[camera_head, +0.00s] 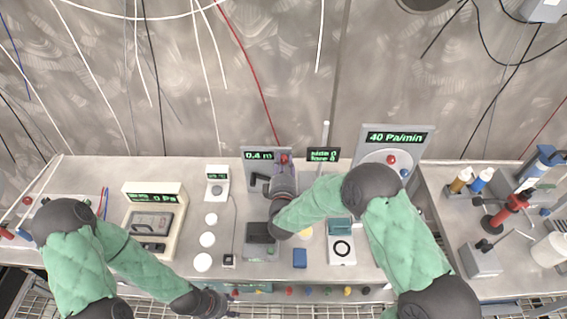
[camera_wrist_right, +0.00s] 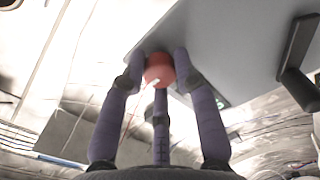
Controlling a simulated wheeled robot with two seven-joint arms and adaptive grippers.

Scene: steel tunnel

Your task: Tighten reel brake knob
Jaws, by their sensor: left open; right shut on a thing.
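The red reel brake knob (camera_head: 284,158) sits at the right side of the grey reel panel (camera_head: 248,168), whose display reads 0.4 m. My right gripper (camera_head: 284,166) reaches up to it, and its hand hides part of the panel. In the right wrist view the purple fingers close around the round red knob (camera_wrist_right: 158,66), which bears a small white mark. A black handle (camera_wrist_right: 298,50) stands out from the panel beside the knob. My left gripper (camera_head: 218,302) is open and empty, low at the front edge of the bench.
A box with a Pa display (camera_head: 154,190) stands left on the bench, with several white discs (camera_head: 207,239) beside it. A round gauge panel reading 40 Pa/min (camera_head: 400,138) stands right. Bottles (camera_head: 480,181) and a red tool (camera_head: 510,208) fill the far right.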

